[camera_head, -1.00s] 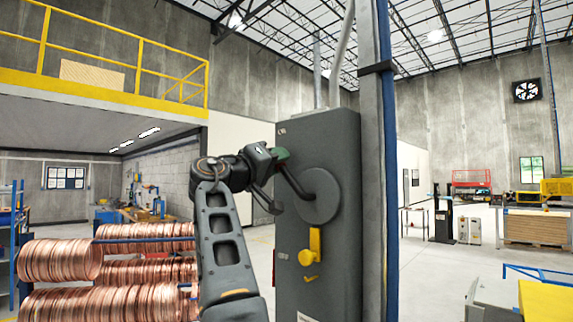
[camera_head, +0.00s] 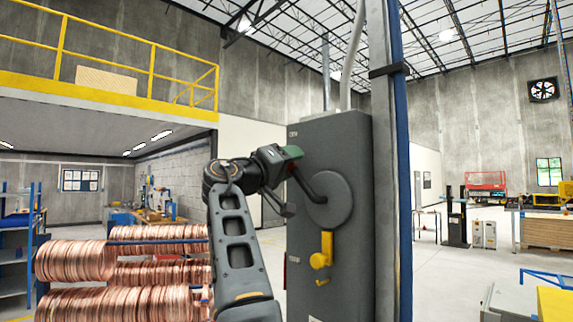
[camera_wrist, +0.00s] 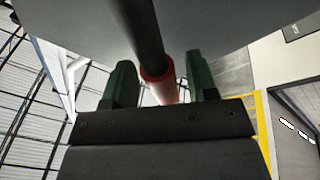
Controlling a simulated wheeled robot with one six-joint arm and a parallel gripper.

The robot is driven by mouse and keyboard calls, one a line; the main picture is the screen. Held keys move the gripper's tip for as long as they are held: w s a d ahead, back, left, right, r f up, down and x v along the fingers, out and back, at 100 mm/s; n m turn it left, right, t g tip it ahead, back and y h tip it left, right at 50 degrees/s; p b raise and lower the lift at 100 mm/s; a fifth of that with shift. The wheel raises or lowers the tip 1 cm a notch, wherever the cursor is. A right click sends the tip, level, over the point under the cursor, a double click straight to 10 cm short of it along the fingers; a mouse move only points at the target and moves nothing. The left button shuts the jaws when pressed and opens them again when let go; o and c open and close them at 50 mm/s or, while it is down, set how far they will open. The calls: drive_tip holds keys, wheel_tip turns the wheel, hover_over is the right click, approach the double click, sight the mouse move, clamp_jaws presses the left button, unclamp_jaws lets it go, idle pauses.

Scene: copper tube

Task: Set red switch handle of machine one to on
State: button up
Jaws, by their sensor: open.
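The switch handle is a dark rod (camera_head: 305,187) on a round grey disc (camera_head: 334,203) on the front of a tall grey cabinet (camera_head: 306,247). The rod slants up and left from the disc. In the wrist view its red grip (camera_wrist: 161,88) lies between the two green fingers of my gripper (camera_wrist: 160,82), with gaps on both sides. The fingers stand apart. In the head view my gripper (camera_head: 292,158) is at the handle's upper end and hides most of the red grip.
A yellow handle (camera_head: 326,248) sits below the disc. Copper tube coils (camera_head: 120,262) stand on the left behind my arm. A grey and blue column (camera_head: 392,180) runs along the cabinet's right side. Open floor lies to the right.

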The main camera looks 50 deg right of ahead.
drive_tip(key=b+v, duration=0.4)
drive_tip(key=v, duration=1)
drive_tip(key=shift+w+d+r, duration=0.1)
drive_tip(key=shift+w, duration=0.05)
